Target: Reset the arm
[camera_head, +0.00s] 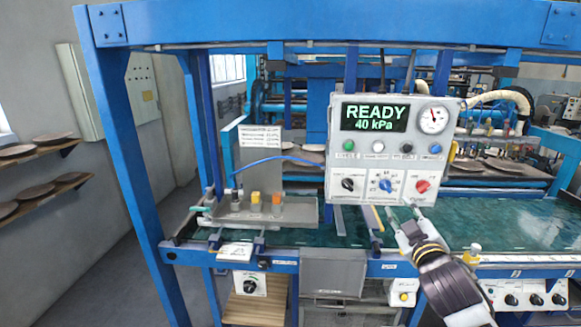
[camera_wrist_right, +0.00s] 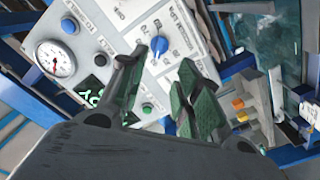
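My right gripper (camera_head: 403,218) is in front of the table frame, just below the lower right of the white control box (camera_head: 338,185). In the right wrist view its two fingers (camera_wrist_right: 162,72) stand apart with nothing held between them. The box face, with its gauge (camera_wrist_right: 55,58) and blue dial knob (camera_wrist_right: 158,45), shows beyond the fingers; they overlap part of it in that view. Whether a fingertip touches the box I cannot tell. My left gripper is out of view.
The box display (camera_head: 374,118) reads READY, 40 kPa. A grey fixture (camera_head: 290,213) with yellow and orange blocks stands on the green table surface (camera_head: 515,228) to the left. Blue frame posts (camera_head: 130,170) surround the station. Shelves with plates (camera_head: 40,190) hang on the left wall.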

